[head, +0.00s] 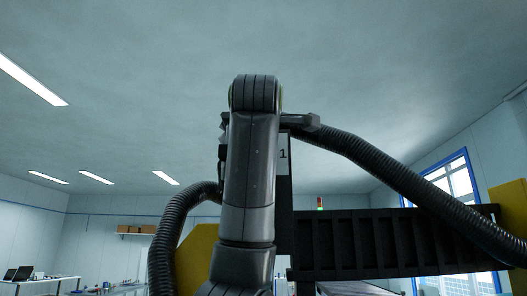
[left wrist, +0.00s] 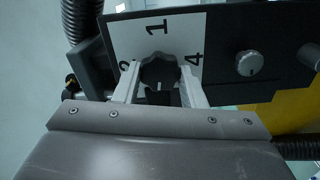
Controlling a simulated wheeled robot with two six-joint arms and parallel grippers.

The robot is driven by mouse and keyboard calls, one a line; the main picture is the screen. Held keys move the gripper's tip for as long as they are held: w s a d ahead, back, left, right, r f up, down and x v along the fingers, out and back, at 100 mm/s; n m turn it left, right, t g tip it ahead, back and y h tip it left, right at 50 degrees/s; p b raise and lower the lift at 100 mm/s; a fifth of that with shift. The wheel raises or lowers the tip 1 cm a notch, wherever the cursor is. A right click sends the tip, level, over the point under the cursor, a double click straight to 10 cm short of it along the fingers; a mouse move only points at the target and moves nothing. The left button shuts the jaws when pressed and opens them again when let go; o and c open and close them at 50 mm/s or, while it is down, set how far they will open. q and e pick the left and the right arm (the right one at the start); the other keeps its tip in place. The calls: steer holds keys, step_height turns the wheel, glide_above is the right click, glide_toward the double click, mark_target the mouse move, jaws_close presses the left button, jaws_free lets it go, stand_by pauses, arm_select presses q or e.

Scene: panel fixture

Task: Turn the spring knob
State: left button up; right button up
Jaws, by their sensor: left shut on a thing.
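The spring knob (left wrist: 159,71) is a dark, lobed knob in front of a white number plate (left wrist: 184,32) in the left wrist view. The figures 1 and 4 are readable there, and a figure at the left is partly covered by a finger. My left gripper (left wrist: 160,77) has its two pale fingers on either side of the knob and is shut on it. In the head view my own arm hides the knob and the gripper; only a strip of the number plate (head: 283,153) with a 1 shows. My right gripper is in neither view.
A small round silver knob (left wrist: 249,63) sits on the dark panel (left wrist: 227,43) right of the number plate. Thick black ribbed hoses (head: 385,170) arch on both sides of my arm. A black slatted frame (head: 385,243) and yellow parts (head: 197,255) stand nearby.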

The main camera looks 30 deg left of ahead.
arm_select(q)
steer(key=shift+f+n, duration=0.1)
steer(key=shift+n, duration=0.8)
steer(key=o, duration=1)
steer(key=shift+s+d+b, duration=0.1)
steer(key=shift+b, duration=0.2)
steer(key=b+v, duration=0.6)
steer(key=v, duration=1.1)
steer(key=shift+s, duration=0.2)
